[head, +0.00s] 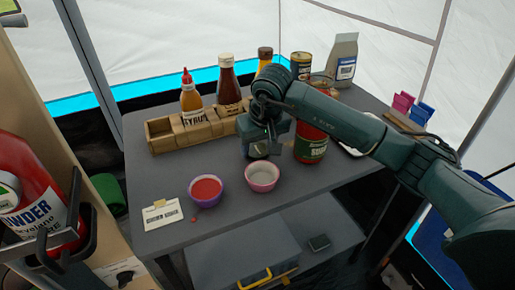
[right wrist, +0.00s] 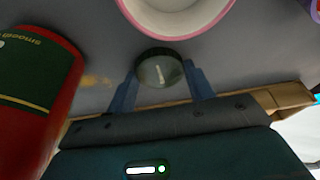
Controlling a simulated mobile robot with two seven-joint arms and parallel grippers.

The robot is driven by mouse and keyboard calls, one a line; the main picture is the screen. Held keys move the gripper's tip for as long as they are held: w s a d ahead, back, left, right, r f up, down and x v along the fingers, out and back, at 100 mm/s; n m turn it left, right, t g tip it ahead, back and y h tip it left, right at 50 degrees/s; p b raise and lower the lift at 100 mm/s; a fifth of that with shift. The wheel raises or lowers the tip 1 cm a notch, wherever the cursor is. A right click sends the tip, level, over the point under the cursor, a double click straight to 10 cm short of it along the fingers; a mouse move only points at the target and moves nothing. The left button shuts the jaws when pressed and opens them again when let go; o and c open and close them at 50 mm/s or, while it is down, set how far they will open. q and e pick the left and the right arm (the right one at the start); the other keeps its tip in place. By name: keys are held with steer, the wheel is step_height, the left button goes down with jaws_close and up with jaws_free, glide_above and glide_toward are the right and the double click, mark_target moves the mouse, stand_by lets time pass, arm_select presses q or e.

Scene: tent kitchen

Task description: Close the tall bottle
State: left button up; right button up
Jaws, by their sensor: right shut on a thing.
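The tallest bottle in the head view is dark brown-red (head: 227,88) and stands upright in the wooden rack. Its top is pale; I cannot tell whether a cap is on it. My right gripper (head: 259,146) is low over the table, in front of the rack and apart from that bottle. In the right wrist view its blue fingers (right wrist: 161,88) are shut on a small dark round cap-like piece (right wrist: 160,69). The same piece shows under the gripper in the head view (head: 257,151). My left gripper is not in view.
A pink-rimmed bowl (head: 262,177) and a purple bowl of red sauce (head: 205,190) stand in front. A large red container (head: 311,144) is close to the right of my gripper. The wooden rack (head: 163,137) also holds a red-capped bottle (head: 190,97).

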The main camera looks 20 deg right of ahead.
mark_target(259, 151)
steer(key=shift+r, duration=0.15)
step_height(259, 151, up, 10)
steer(key=p, duration=0.1)
stand_by(0.5)
steer(key=s+f, duration=0.1)
steer(key=s, duration=1.3)
steer(key=shift+s+d+f+m, duration=0.2)
steer(key=shift+d+f+m, duration=0.15)
steer(key=shift+m, duration=0.05)
